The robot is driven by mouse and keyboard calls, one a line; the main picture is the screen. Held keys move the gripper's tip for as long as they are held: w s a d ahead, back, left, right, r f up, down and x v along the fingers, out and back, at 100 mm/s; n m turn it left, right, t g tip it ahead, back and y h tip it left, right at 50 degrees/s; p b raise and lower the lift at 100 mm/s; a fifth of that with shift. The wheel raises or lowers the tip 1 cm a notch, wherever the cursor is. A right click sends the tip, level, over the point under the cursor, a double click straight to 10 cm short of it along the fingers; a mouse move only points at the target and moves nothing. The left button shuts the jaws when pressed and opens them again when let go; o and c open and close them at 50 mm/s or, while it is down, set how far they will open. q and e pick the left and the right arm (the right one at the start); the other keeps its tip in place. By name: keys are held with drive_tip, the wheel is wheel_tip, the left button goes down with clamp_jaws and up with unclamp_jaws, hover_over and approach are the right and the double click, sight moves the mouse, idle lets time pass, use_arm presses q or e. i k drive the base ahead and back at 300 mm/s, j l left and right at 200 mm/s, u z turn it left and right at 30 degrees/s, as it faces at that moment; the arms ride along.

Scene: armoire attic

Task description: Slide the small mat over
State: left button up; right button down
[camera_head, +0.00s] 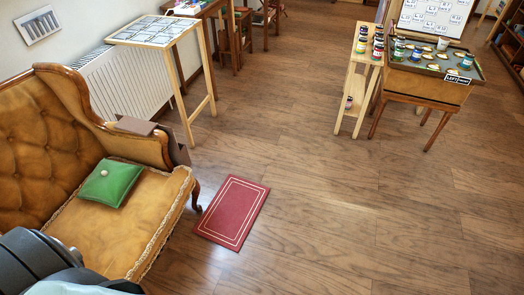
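The small mat (232,212) is red with a thin pale border line. It lies flat on the wooden floor, just right of the sofa's front leg, tilted slightly in the picture. It looks apart from the sofa. My grippers do not show in the head view. Only dark and pale parts of my own body show at the bottom left corner.
A tan tufted sofa (55,129) with a green cushion (111,183) stands at left. Behind it are a radiator (122,83) and a narrow wooden table (157,31). A shelf stand (356,82) and a table with jars (429,84) stand at upper right. The floor (350,205) right of the mat is clear.

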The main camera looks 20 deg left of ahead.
sight(227, 222)
drive_tip(key=i+l+u, duration=0.25)
drive_tip(key=i+u, duration=0.2)
drive_tip(key=i+l+u, duration=0.45)
drive_tip(key=i, duration=0.15)
drive_tip(key=i+l+u, duration=0.4)
drive_tip(key=i+l, duration=0.05)
drive_tip(key=l, duration=0.1)
